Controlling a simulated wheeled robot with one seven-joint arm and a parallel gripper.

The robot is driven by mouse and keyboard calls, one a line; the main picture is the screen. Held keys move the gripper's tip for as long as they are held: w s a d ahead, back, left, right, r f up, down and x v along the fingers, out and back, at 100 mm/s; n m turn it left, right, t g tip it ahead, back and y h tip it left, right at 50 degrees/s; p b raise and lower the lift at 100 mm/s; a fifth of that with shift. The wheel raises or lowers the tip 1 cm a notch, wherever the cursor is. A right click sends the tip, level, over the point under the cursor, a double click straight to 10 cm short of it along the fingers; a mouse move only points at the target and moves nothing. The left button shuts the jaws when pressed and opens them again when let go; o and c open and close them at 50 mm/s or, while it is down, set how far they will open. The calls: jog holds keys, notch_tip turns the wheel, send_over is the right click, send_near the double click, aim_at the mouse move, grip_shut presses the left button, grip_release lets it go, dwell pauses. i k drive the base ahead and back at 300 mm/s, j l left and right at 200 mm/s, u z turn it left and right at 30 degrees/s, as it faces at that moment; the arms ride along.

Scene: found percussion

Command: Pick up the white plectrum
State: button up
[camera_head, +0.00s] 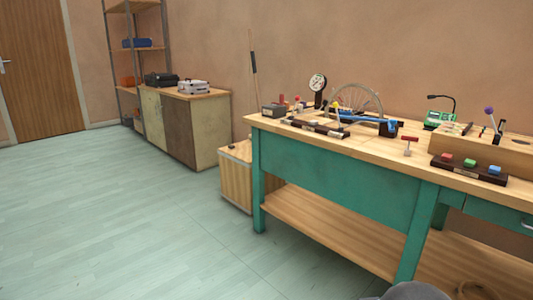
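I cannot make out a white plectrum in the head view; the small items on the workbench (340,195) are too small to tell apart. The bench has a pale wooden top and a green frame, and stands on the right. My gripper is not in view, so I cannot tell whether it holds anything.
On the bench are a spoked wheel (359,97), a round dial (318,83), a wooden box (485,146) and a dark board with coloured buttons (468,168). A wooden crate (236,180) stands at its left end. The floor (110,220) to the left is clear.

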aim_at(300, 107)
jog(key=i+j+u, duration=0.35)
jog(key=i, duration=0.6)
jog(key=i+u, duration=0.3)
jog(key=i, duration=0.65)
